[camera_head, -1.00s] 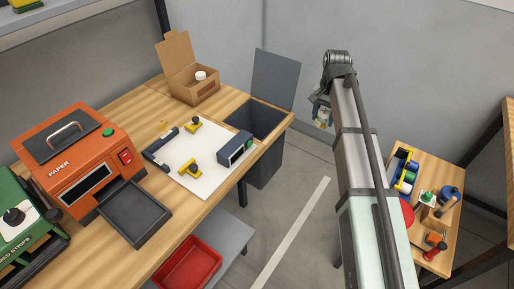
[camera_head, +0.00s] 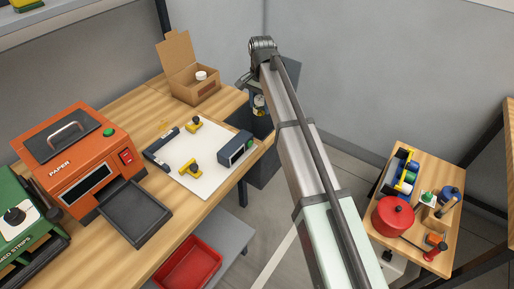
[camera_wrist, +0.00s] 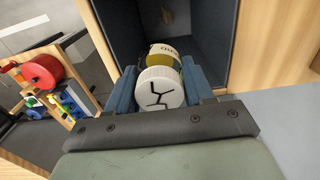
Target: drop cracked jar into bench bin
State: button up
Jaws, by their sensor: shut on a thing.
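The cracked jar (camera_wrist: 160,88) has a white lid with a black crack mark and a yellowish label, seen end-on in the wrist view. My gripper (camera_wrist: 158,82) is shut on it, with a blue finger on each side. In the head view the jar (camera_head: 259,104) hangs below the wrist, partly hidden by my arm. The bench bin (camera_head: 263,168) is a dark grey box at the bench's right end, with its lid (camera_head: 291,72) raised. Its dark open inside (camera_wrist: 187,22) shows beyond the jar in the wrist view. The jar appears over or near the opening; its height cannot be told.
The bench holds a cardboard box (camera_head: 196,92), a white board (camera_head: 190,180) with yellow clamps and a dark device (camera_head: 236,148), and an orange machine (camera_head: 78,150). A side table (camera_head: 415,250) at right holds a red pot (camera_head: 393,216) and several small items.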

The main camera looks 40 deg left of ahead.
aim_at(261, 115)
jog(key=shift+f, duration=2.7)
jog(key=o, duration=1.2)
jog(key=shift+r, duration=0.15)
notch_tip(261, 115, up, 14)
jog(key=shift+f, duration=0.2)
